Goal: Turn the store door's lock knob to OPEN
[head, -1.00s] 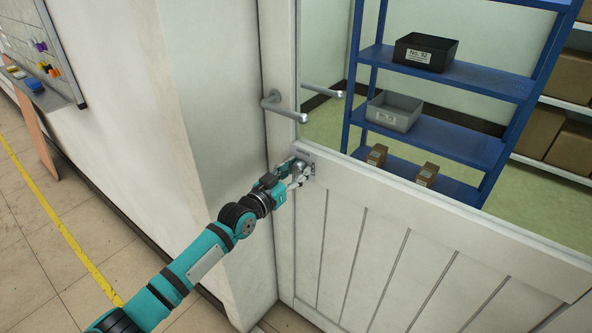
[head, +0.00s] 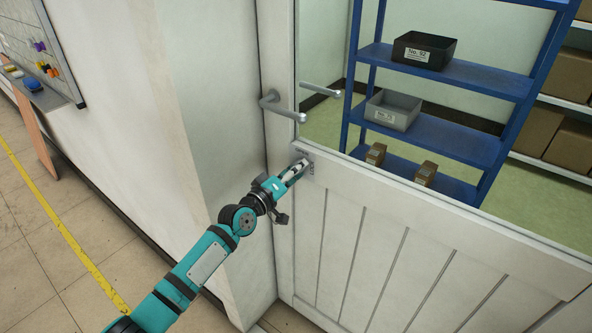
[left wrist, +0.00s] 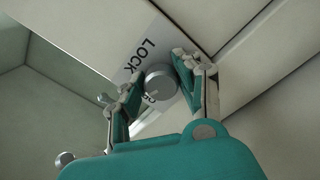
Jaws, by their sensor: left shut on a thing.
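The store door (head: 385,235) is white, with a glass upper part and a panelled lower part. Its round grey lock knob (left wrist: 161,81) sits on a small plate (left wrist: 133,62) that reads "LOCK"; other lettering beside the knob is mostly hidden. My left gripper (head: 301,166) is at the plate below the door handle. In the left wrist view, the fingers of this gripper (left wrist: 162,80) are closed around the knob, one on each side. The fingers hide the knob in the head view. I cannot tell which mark the knob points to. My right gripper is out of view.
A lever handle (head: 283,107) sticks out from the door just above my left gripper. A wall (head: 150,120) stands close on the left, with a board (head: 40,50) on it. Behind the glass, a blue shelf (head: 460,80) holds bins and small boxes. Open floor lies at lower left.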

